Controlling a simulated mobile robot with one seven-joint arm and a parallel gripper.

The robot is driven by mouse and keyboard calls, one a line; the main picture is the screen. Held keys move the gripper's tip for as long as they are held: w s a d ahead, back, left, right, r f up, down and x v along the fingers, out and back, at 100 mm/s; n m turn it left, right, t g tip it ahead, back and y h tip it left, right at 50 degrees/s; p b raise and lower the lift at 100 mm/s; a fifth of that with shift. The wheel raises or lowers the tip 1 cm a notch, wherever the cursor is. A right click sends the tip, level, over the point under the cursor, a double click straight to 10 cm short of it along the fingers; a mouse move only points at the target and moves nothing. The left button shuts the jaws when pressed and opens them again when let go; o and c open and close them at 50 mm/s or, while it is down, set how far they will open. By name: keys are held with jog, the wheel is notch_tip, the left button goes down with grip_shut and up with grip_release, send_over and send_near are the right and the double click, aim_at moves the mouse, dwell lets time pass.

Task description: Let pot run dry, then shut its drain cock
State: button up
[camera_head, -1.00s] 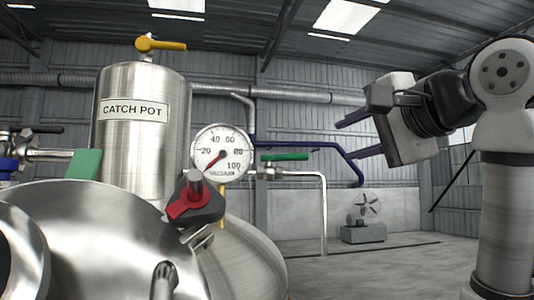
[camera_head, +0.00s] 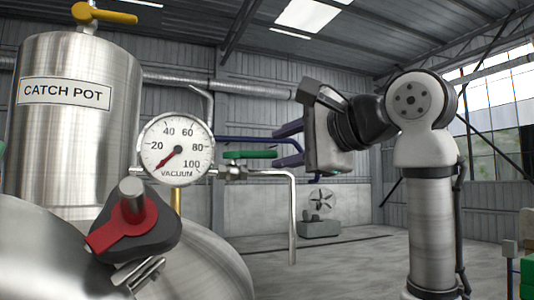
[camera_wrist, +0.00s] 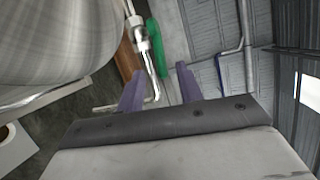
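The steel catch pot (camera_head: 75,140) stands at left in the head view, its label readable. A vacuum gauge (camera_head: 176,146) on its side has its red needle at the low end, near zero. Below the gauge, a drain cock with a green lever (camera_head: 250,154) joins a pipe that bends down. The lever lies roughly level, along the pipe. My gripper (camera_head: 276,146) is open and empty, to the right of the lever. In the wrist view, my gripper's fingers (camera_wrist: 160,72) are spread, and the green lever (camera_wrist: 157,48) shows beyond them, apart. The liquid inside the pot is hidden.
A yellow lever (camera_head: 104,14) sits on top of the pot. The drain pipe (camera_head: 292,220) hangs down over open floor. A fan unit (camera_head: 320,215) stands farther back.

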aim_at(265, 154)
jog(key=shift+x, duration=2.35)
grip_shut()
